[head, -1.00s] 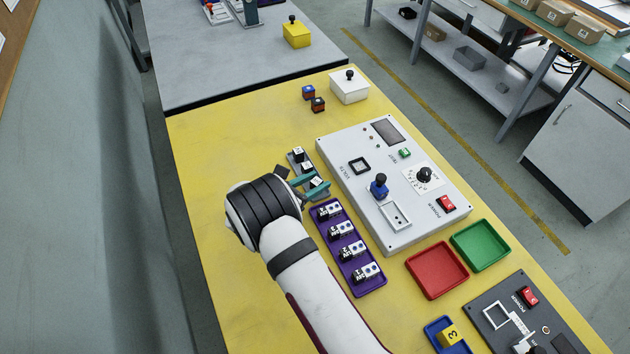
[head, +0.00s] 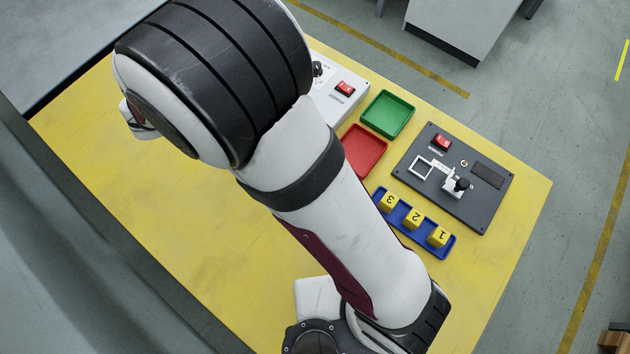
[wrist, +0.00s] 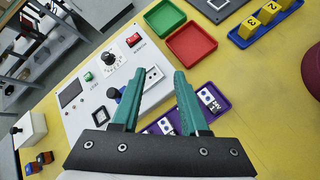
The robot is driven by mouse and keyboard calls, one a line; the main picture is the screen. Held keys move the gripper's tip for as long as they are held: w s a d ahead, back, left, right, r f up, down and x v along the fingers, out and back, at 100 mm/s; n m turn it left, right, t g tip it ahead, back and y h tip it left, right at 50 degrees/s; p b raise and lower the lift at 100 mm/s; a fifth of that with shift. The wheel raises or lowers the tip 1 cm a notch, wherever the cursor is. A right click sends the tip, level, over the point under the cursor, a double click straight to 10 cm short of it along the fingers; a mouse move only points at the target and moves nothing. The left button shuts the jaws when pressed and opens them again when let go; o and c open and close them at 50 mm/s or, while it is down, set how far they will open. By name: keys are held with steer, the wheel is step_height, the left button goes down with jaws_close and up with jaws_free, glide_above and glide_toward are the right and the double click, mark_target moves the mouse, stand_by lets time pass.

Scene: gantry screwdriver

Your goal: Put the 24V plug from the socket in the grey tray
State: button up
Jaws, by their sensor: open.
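My gripper (wrist: 158,73) is open in the wrist view, its two teal fingers apart with nothing seen between the tips. I cannot tell whether the 24V plug sits in the socket. A purple tray (wrist: 222,117) with black-and-white plugs (wrist: 207,97) lies partly behind the fingers. The grey tray cannot be made out in either current view. In the head view my arm hides the gripper and most of the panel (head: 330,98).
A red tray (head: 363,150) and a green tray (head: 388,113) lie beside the panel. A dark panel (head: 455,215) with a lever and a blue tray (head: 408,238) of yellow numbered blocks stand farther right. A white box (wrist: 30,128) is at the wrist view's left.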

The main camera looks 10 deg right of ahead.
steer(key=s+d+r+m+g+y, duration=0.5)
steer(key=s+d+m+g, duration=0.1)
steer(key=s+d+m, duration=0.6)
steer(key=s+a+m+t+y, duration=0.1)
steer(key=s+a+m+y, duration=0.3)
steer(key=s+m, duration=0.5)
steer(key=shift+r+m+y, duration=0.35)
steer(key=shift+m+y, duration=0.45)
steer(key=shift+m, duration=0.3)
